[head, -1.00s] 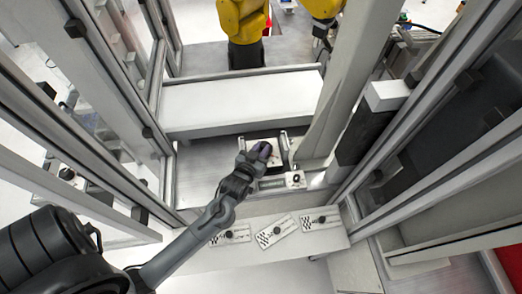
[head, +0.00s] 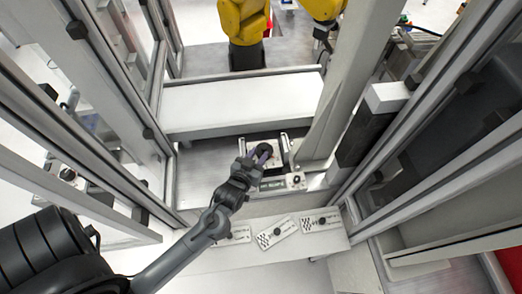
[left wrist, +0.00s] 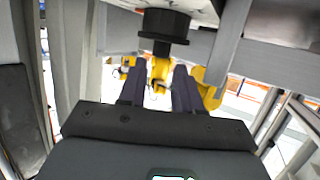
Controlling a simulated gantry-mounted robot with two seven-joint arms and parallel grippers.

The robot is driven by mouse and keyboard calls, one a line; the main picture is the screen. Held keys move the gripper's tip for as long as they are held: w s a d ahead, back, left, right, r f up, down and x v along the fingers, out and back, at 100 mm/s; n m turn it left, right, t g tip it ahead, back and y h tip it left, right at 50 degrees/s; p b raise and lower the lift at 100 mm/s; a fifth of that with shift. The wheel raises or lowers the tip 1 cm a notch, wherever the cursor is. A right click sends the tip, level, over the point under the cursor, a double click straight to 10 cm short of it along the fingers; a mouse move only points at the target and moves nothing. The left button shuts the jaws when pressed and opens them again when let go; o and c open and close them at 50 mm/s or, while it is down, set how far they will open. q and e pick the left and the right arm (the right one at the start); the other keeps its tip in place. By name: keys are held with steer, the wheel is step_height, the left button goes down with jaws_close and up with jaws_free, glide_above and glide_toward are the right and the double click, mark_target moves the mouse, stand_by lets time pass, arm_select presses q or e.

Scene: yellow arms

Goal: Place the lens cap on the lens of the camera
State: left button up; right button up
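A black round piece (head: 264,150), which I take to be the lens with its cap, stands at the device on the far work ledge. In the left wrist view it is a wide black cylinder (left wrist: 165,24) with a narrow stem, against a pale surface at the top edge. I cannot tell cap from lens. My left gripper (head: 259,162) is just in front of the black piece. Its two dark purple fingers (left wrist: 159,75) are apart with nothing clearly between them; the stem's end lies close to their tips. My right gripper is not in view.
A slanted pale post (head: 340,95) stands right of the device. A white beam (head: 240,100) lies behind.

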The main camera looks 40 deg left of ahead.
arm_select(q)
steer(key=s+d+m+g+h, duration=0.2)
steer(key=s+d+g, duration=0.2)
steer(key=s, duration=0.5)
steer(key=s+d+m+g+h, duration=0.2)
steer(key=s+d+g, duration=0.3)
steer(key=s, duration=0.5)
steer(key=shift+r+m+g+h, duration=0.15)
steer(key=shift+m+g+h, duration=0.25)
steer(key=shift+m+g, duration=0.3)
steer(key=shift+d+r, duration=0.1)
step_height(320, 180, up, 21)
steer(key=p, duration=2.1)
